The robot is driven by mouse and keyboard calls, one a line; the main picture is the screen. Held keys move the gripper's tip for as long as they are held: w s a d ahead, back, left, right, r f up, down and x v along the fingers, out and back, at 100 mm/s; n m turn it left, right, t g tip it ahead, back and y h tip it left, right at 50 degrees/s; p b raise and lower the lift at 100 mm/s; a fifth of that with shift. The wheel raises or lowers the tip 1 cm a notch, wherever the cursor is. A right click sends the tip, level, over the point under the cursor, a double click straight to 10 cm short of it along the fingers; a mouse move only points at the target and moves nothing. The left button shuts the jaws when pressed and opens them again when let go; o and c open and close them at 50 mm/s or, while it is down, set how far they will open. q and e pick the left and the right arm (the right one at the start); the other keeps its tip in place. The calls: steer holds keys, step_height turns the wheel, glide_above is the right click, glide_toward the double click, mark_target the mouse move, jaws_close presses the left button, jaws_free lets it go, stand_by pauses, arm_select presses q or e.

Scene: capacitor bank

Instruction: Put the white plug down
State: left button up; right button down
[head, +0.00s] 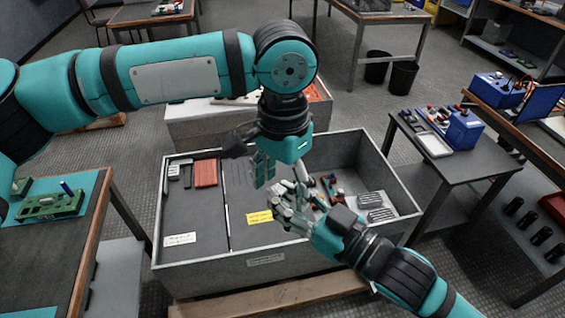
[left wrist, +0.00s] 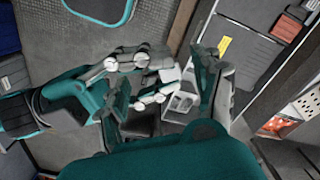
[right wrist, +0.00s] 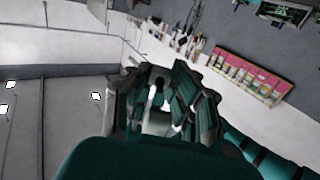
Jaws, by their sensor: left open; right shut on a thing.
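My right gripper (head: 294,208) is over the grey bin, its fingers pointing up and back. It is shut on a white piece, which I take to be the white plug; it shows between the fingers in the right wrist view (right wrist: 157,121) and in the left wrist view (left wrist: 184,101). The fingers hide part of it. My left gripper (head: 264,168) hangs open from above, close to the right gripper. In the left wrist view the white piece lies near or between my left fingers; I cannot tell whether they touch it.
The grey bin (head: 222,277) has dividers, a red block (head: 205,173), a yellow label (head: 259,217) and several small parts at its right. A bench with a green fixture (head: 50,205) stands left. A side table with a blue box (head: 463,128) stands right.

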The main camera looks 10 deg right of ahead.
arm_select(q)
steer(key=shift+f, duration=0.55)
steer(key=c, duration=1.1)
steer(key=shift+c, duration=0.6)
arm_select(e)
steer(key=c, duration=1.1)
jaws_free()
